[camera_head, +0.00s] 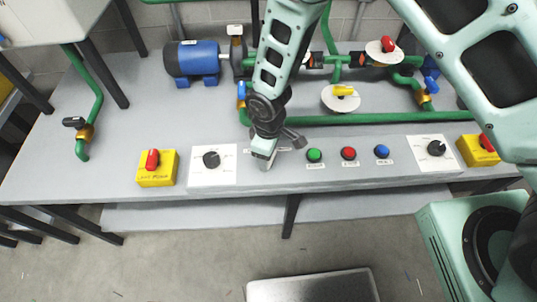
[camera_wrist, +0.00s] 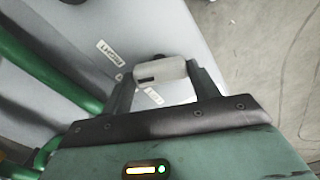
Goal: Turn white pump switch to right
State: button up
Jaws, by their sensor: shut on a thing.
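The white pump switch (camera_wrist: 160,71) is a pale block with a dark slot. It sits between the two dark fingers of my gripper (camera_wrist: 163,80) in the wrist view, and the gripper is shut on it. A label, apparently reading RIGHT upside down, and a smaller label lie on the grey panel beside it. In the head view, my gripper (camera_head: 272,152) reaches down to the front panel, left of the green button. A pale piece shows there, but the fingers and wrist hide most of the switch. I cannot tell its exact turn angle.
To the left are a black knob (camera_head: 211,159) on a white plate and a red switch on a yellow box (camera_head: 156,169). Green (camera_head: 314,155), red (camera_head: 348,153) and blue (camera_head: 382,151) buttons stand to the right. Green pipes and a blue motor (camera_head: 193,60) stand behind.

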jog(key=shift+m+b, duration=0.65)
jog(key=shift+m, duration=1.45)
jog(key=o, duration=1)
jog(key=shift+r, duration=0.1)
notch_tip(320, 180, up, 17)
jog(key=shift+r+b, duration=0.15)
jog(key=shift+b, duration=0.75)
